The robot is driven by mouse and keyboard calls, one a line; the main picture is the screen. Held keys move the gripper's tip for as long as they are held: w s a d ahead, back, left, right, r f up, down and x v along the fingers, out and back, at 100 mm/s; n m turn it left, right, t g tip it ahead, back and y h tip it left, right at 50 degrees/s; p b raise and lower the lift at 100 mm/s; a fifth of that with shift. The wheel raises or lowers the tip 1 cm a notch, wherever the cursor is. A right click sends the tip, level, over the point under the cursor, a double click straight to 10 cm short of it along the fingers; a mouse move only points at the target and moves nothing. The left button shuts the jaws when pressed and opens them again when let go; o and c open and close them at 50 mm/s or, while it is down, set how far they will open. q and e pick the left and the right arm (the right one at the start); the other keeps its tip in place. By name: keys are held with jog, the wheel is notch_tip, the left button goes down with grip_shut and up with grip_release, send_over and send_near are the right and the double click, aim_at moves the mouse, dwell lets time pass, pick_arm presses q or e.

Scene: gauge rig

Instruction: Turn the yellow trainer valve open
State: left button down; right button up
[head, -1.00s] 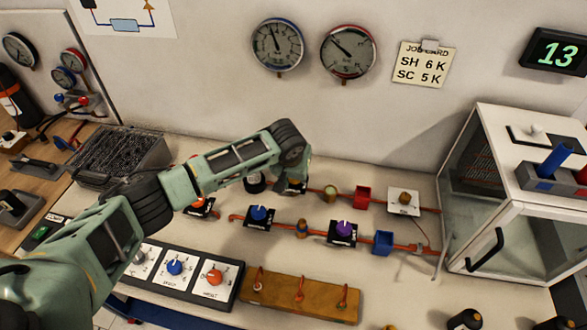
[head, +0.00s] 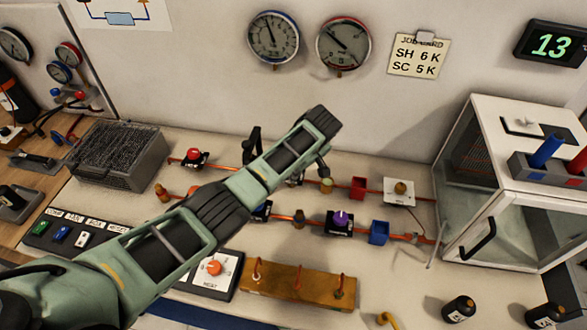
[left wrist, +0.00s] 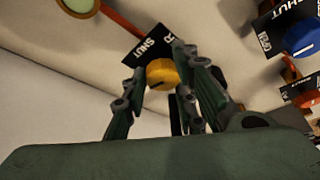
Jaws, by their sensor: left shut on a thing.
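The yellow trainer valve knob (left wrist: 162,75) shows in the left wrist view, with a dark line on its face. Its black plate (left wrist: 146,43) carries the word SHUT beside it. My left gripper (left wrist: 157,68) has a finger on either side of the knob and is shut on it. In the head view my left arm crosses the bench and covers the yellow knob and most of the gripper. My right gripper is in no view.
A purple-knob valve (head: 341,219) and a red-knob valve (head: 193,156) sit on copper pipes nearby. Two gauges hang on the wall.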

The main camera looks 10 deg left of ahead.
pick_arm(q)
jog(key=shift+w+d+r+n+b, duration=0.15)
jog(key=shift+w+d+n+b, duration=0.15)
jog(key=shift+n+b, duration=0.45)
jog(key=shift+w+a+r+n+y, duration=0.1)
jog(key=shift+n+y, duration=0.2)
jog(key=shift+n, duration=0.05)
jog(key=shift+r+g, duration=0.15)
jog(key=shift+g, duration=0.15)
jog(key=c, duration=1.6)
grip_release()
jog(key=shift+w, duration=0.15)
jog(key=shift+f, duration=0.2)
jog(key=shift+a+f, duration=0.1)
jog(key=shift+a, duration=0.05)
jog(key=v, duration=1.2)
